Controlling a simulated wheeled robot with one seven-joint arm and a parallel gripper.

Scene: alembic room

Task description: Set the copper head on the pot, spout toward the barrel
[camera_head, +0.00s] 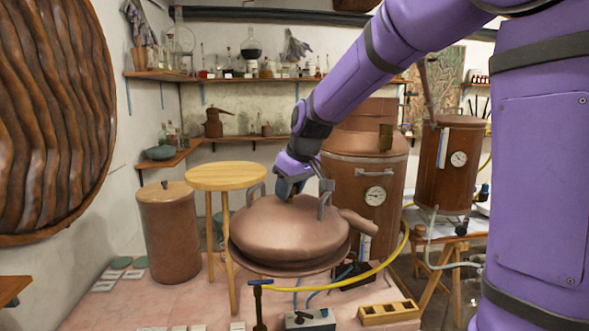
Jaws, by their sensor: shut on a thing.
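The copper head (280,232) is a wide, squat copper dome with a flared rim. Its short spout (358,222) points right in the picture. My gripper (290,203) is at its top and shut on it; the exact contact is partly hidden. The rim (290,270) shows below the dome, and I cannot tell whether it is the head's own or a vessel's under it. A tall copper vessel with a gauge (362,205) stands just behind to the right. Another copper barrel with a gauge (450,170) stands farther right. I cannot tell which vessel is the pot.
A round wooden stool (226,178) and a lidded copper canister (168,232) stand left of the head. A yellow hose (375,268) crosses below right. A blue-handled tool (259,300), a small metal box (310,320) and a wooden tray (390,312) are in front.

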